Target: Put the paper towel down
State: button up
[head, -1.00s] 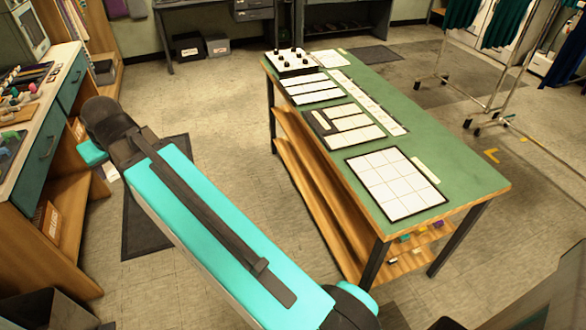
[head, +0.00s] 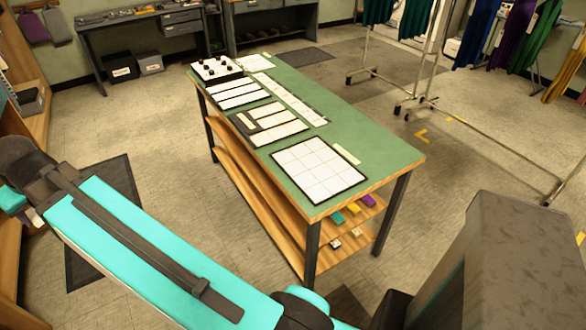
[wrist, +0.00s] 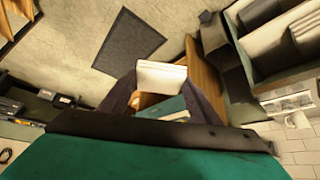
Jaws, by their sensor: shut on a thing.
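My gripper (wrist: 160,84) shows in the wrist view, with dark fingers on both sides of a white block-like thing, which looks like the paper towel (wrist: 162,74). It is shut on that thing. A brown patch and a teal part show just below the white face, and the rest of it is hidden. In the head view my arm reaches to the left edge, and a small pale bit shows by its end, too small to make out.
A green-topped table (head: 392,158) with white grid sheets (head: 318,170) and a peg board (head: 216,68) stands mid-view, with wooden shelves below. Clothes racks (head: 420,70) stand at right. A dark mat (wrist: 128,45) lies on open floor. Grey bins (head: 150,62) sit at the back.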

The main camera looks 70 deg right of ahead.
jog(key=shift+a, duration=0.15)
jog(key=s+d+f+m+g+h+b, duration=0.1)
jog(key=s+d+f+m+h, duration=0.2)
jog(key=d, duration=0.8)
jog(key=s+d+f+m+g+h+b, duration=0.1)
jog(key=s+d+f+m, duration=0.35)
jog(key=d, duration=0.65)
jog(key=s+d+f+m+g+h+b, duration=0.1)
jog(key=s+d+f+m+g+h, duration=0.3)
jog(key=d, duration=0.6)
jog(key=s+d+f+m+g+y+b, duration=0.1)
jog(key=s+d+m, duration=0.3)
jog(key=s, duration=0.5)
jog(key=s+d+f+m+g+b, duration=0.1)
jog(key=s+d+f+m, duration=0.2)
jog(key=s+d, duration=0.6)
jog(key=s+d+f+m+g+y+b, duration=0.1)
jog(key=s+d+f+m+g, duration=0.1)
jog(key=s+d+m, duration=0.4)
jog(key=s, duration=0.5)
jog(key=shift+s+d+y, duration=0.15)
jog(key=shift+d+y, duration=0.15)
